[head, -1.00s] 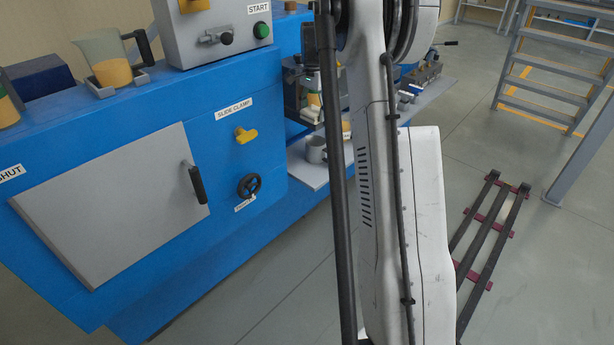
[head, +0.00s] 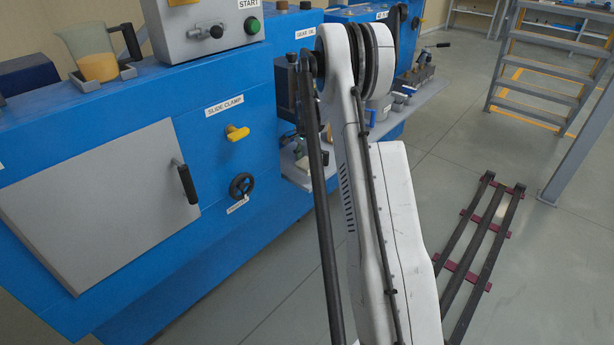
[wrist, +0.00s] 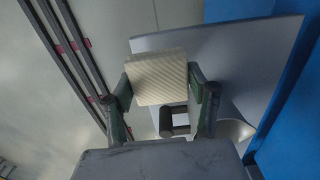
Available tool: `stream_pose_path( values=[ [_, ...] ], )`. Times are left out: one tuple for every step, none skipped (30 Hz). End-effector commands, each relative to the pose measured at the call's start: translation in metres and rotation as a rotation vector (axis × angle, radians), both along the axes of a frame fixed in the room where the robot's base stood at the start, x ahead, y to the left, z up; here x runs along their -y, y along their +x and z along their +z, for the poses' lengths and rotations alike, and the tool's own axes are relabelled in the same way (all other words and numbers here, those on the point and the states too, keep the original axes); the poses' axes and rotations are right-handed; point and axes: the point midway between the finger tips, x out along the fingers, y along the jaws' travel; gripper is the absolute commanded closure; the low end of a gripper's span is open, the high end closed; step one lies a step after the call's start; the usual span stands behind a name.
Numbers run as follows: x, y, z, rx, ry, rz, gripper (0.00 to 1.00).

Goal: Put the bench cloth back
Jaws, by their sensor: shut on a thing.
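The bench cloth looks like a folded cream, ribbed pad (wrist: 157,78) in the wrist view. My gripper (wrist: 159,88) is shut on it, with one dark green finger at each side edge. The cloth is over a grey shelf (wrist: 225,50) fixed to the blue machine; I cannot tell whether it touches the shelf. In the head view my arm covers most of the shelf, and my gripper cannot be made out clearly.
A pale round-rimmed vessel (wrist: 236,130) stands on the shelf right of my gripper. The blue machine (head: 110,110) walls the shelf's inner side. Dark rails (head: 487,235) lie on the floor, with metal stairs (head: 545,75) behind. Floor between machine and rails is open.

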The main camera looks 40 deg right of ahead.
Motion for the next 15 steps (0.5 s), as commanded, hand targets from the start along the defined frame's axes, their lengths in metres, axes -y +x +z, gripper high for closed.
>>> stream_pose_path(
  values=[
    [0.0, 0.0, -0.004, 0.0, 0.0, 0.0, 0.73],
    [0.0, 0.0, -0.005, 0.0, 0.0, 0.0, 0.73],
    [0.0, 0.0, -0.006, 0.0, 0.0, 0.0, 0.73],
    [0.0, 0.0, -0.008, 0.0, 0.0, 0.0, 0.73],
    [0.0, 0.0, -0.01, 0.0, 0.0, 0.0, 0.73],
    [0.0, 0.0, -0.014, 0.0, 0.0, 0.0, 0.73],
    [0.0, 0.0, -0.017, 0.0, 0.0, 0.0, 0.73],
    [0.0, 0.0, -0.021, 0.0, 0.0, 0.0, 0.73],
    [0.0, 0.0, -0.027, 0.0, 0.0, 0.0, 0.73],
    [0.0, 0.0, -0.031, 0.0, 0.0, 0.0, 0.73],
    [0.0, 0.0, -0.036, 0.0, 0.0, 0.0, 0.73],
    [0.0, 0.0, -0.042, 0.0, 0.0, 0.0, 0.73],
    [0.0, 0.0, -0.044, 0.0, 0.0, 0.0, 0.73],
    [0.0, 0.0, -0.046, 0.0, 0.0, 0.0, 0.73],
    [0.0, 0.0, -0.047, 0.0, 0.0, 0.0, 0.73]
  ],
)
